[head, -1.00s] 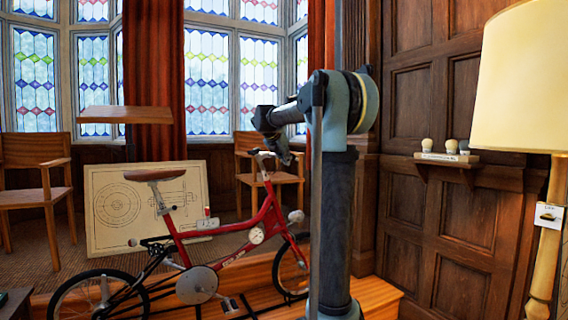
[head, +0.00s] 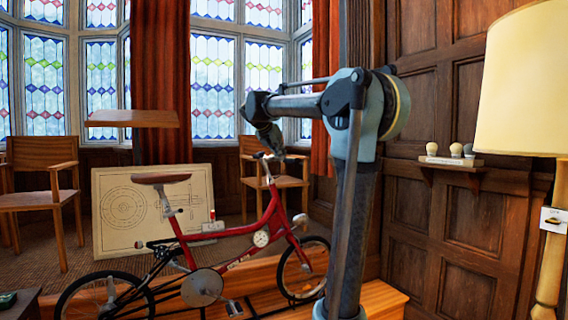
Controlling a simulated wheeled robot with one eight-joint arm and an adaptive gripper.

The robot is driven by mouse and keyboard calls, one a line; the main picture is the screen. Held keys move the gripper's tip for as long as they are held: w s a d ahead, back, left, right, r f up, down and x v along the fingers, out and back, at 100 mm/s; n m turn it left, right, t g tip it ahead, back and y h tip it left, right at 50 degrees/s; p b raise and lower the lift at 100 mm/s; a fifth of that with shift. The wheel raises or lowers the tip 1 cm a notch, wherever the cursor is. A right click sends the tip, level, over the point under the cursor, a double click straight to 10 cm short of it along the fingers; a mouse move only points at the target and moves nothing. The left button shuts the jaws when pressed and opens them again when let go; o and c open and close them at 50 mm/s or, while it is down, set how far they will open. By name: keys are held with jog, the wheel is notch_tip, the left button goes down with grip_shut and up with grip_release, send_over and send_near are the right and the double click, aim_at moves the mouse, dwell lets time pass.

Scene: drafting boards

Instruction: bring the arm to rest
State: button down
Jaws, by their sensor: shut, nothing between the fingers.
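My arm stands upright right of the middle in the head view, with its forearm reaching left and roughly level. My gripper (head: 272,142) hangs from the forearm's end, pointing down, and is small and dark in the picture. It is shut and holds nothing. In the picture it lies just above the handlebar of the red bicycle (head: 235,237); I cannot tell how far apart they are in depth.
Behind the bicycle stand a drafting board with a drawing (head: 112,237) and two wooden chairs (head: 45,172) (head: 250,165). A small shelf (head: 450,161) with several pale knobs juts from the panelled wall. A lamp (head: 520,85) stands at the right.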

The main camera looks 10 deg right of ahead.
jog(key=s+d+f+m+g+y, duration=0.1)
jog(key=s+d+f+m+g, duration=0.15)
jog(key=s+f+m, duration=0.65)
jog(key=s+d+f+m+g+y, duration=0.1)
jog(key=s+d+f+m, duration=0.35)
jog(key=s+f, duration=0.8)
jog(key=s+a+f+m+g+y, duration=0.1)
jog(key=s+a+f+m+y, duration=0.1)
jog(key=s+f+m, duration=0.5)
jog(key=s+a+f+m+g+y, duration=0.1)
jog(key=s+f+m, duration=0.6)
jog(key=s+f, duration=0.7)
jog(key=shift+s+a+f+m+y, duration=0.4)
jog(key=shift+f+y, duration=0.1)
jog(key=shift+y, duration=0.1)
jog(key=shift+w+f, duration=0.2)
jog(key=shift+w, duration=0.25)
